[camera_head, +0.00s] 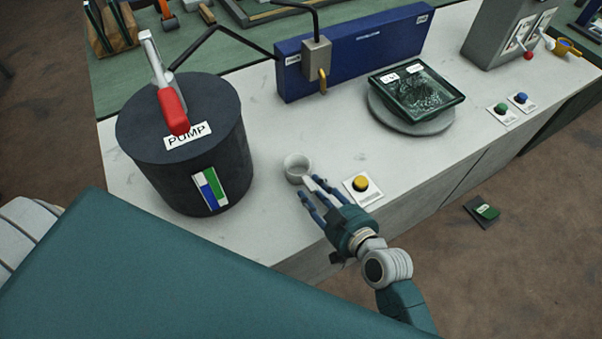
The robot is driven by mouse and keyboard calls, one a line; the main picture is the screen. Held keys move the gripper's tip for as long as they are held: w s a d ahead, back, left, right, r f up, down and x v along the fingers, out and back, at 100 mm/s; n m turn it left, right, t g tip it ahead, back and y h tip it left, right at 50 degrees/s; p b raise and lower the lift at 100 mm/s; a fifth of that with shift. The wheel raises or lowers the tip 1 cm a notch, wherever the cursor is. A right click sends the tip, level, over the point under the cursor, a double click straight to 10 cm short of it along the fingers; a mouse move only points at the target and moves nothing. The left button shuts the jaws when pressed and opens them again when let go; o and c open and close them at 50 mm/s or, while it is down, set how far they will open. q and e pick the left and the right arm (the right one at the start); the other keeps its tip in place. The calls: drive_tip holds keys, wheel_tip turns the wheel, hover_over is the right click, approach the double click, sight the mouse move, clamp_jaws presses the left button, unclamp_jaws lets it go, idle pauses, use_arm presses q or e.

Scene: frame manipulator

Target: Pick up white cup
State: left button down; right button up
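A small white cup (297,167) stands upright on the white counter, between the pump and the yellow button. My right gripper (308,192) reaches in from the lower right, its fingers pointing at the cup. The fingers are spread and open. The fingertips are close to the cup's near right side; I cannot tell whether any of them touches it. My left gripper is not in view.
A dark cylindrical pump (190,150) with a red-handled lever stands left of the cup. A yellow button (361,184) sits right of my fingers. Behind are a blue panel (355,50) with a spout and a glass-like tray (416,91). The counter (270,100) is otherwise clear around the cup.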

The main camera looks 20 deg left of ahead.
clamp_jaws()
